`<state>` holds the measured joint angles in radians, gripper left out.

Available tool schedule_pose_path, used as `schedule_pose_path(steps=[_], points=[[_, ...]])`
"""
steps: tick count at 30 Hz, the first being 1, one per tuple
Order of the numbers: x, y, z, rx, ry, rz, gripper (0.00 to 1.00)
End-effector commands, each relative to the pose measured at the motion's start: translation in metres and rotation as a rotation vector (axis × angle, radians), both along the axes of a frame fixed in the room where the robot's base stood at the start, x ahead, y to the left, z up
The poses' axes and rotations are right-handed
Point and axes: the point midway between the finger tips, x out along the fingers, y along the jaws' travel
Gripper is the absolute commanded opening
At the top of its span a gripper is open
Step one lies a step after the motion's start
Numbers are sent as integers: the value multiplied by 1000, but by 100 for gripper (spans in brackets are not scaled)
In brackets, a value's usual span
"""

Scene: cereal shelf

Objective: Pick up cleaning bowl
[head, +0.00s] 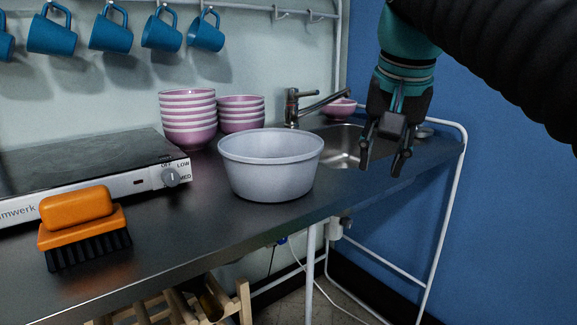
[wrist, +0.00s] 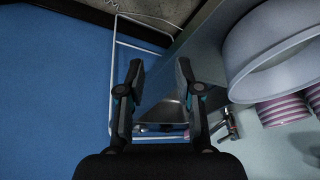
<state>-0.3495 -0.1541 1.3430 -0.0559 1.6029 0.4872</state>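The cleaning bowl (head: 270,172) is a large light grey, round, empty-looking bowl. It stands upright on the metal counter, left of the sink, in the head view. It also shows at the upper right of the wrist view (wrist: 270,60), cut off by the frame edge. My gripper (head: 384,165) hangs to the right of the bowl, in front of the sink, with its fingers pointing down. Its two fingers are apart with nothing between them, as the wrist view (wrist: 160,75) also shows. My gripper does not touch the bowl.
Stacks of pink striped bowls (head: 188,120) stand behind the cleaning bowl. The faucet (head: 300,105) and sink (head: 345,150) are to its right. A stove (head: 90,165) and an orange brush (head: 82,228) are on the left. Blue mugs (head: 110,35) hang above. The counter before the bowl is clear.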

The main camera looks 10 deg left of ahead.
Motion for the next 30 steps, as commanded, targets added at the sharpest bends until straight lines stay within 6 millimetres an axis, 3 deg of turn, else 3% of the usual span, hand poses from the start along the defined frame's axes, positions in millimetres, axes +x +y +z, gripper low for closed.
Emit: schedule_pose_path(steps=[1,6,15,22,30], points=[[7,14,16,6,8,-4,35],[15,52,54,22,42,-42,35],[13,90,84,39,77,-94,35],[14,94,79,41,83,-103,35],[22,96,51,40,84,-102,35]])
